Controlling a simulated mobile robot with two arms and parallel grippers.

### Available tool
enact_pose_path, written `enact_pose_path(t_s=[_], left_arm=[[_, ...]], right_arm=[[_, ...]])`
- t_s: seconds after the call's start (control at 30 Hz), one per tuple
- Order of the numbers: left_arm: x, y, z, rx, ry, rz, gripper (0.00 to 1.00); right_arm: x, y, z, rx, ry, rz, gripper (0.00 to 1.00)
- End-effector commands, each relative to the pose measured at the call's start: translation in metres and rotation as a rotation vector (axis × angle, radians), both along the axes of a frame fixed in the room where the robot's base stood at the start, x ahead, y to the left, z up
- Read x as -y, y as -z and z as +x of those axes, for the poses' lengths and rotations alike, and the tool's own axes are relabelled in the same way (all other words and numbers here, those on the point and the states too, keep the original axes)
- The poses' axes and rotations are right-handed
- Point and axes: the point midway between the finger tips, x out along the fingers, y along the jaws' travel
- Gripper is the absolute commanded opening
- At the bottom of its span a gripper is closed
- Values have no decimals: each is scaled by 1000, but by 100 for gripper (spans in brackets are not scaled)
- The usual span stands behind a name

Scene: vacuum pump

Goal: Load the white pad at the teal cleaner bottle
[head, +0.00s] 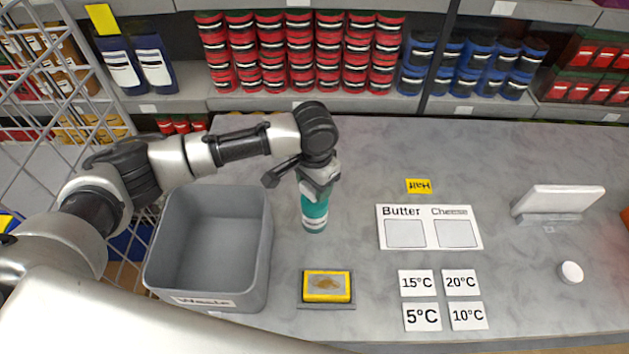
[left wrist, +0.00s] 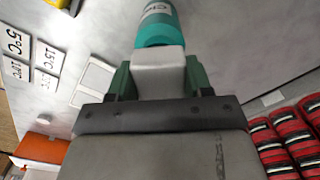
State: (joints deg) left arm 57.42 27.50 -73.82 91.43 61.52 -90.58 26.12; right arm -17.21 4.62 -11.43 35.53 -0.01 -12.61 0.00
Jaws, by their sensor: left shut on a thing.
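The teal cleaner bottle (head: 314,213) stands upright on the grey counter, right of the grey bin. My left gripper (head: 318,182) is directly above it and hides its top. My right gripper is not in view.
A grey Waste bin (head: 262,235) stands left of the bottle. A Butter/Cheese board (head: 430,212), temperature cards (head: 421,317), a white stand (head: 558,202) and a small white round thing (head: 571,272) are to the right.

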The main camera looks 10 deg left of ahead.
Motion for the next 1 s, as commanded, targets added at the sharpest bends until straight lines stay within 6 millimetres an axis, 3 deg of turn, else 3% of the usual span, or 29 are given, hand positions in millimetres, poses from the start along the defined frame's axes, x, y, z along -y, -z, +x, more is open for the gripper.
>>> enact_pose_path(t_s=[0.03,0.5,0.77,1.0], left_arm=[[0,-8,0,0,0,0,31],[0,-41,1,3,0,-2,31],[0,-57,1,3,0,-2,31],[0,-59,1,3,-1,-2,31]], right_arm=[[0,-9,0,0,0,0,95],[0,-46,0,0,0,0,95],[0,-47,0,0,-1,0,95],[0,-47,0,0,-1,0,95]])
